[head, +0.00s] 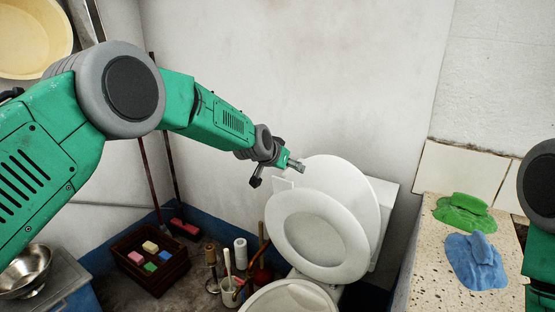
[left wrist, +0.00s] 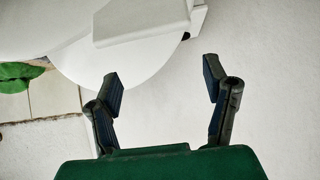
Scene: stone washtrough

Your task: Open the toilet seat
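The white toilet stands in the lower middle of the head view. Its lid (head: 345,185) is raised and leans back against the tank (head: 386,200). The ring-shaped seat (head: 278,228) is tilted up in front of the lid, above the bowl (head: 290,300). My left gripper (head: 276,174) is beside the upper left edge of the lid. In the left wrist view my left gripper (left wrist: 162,75) has its fingers spread with nothing between them; white toilet parts (left wrist: 140,22) show just beyond. Whether it touches the lid is unclear. My right gripper is out of view.
A speckled stone ledge (head: 415,285) at the right holds a green cloth (head: 462,212) and a blue cloth (head: 475,262). Left of the toilet are a brush holder (head: 231,292), a paper roll (head: 240,252) and a dark crate (head: 135,275) with coloured blocks. A wall stands behind.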

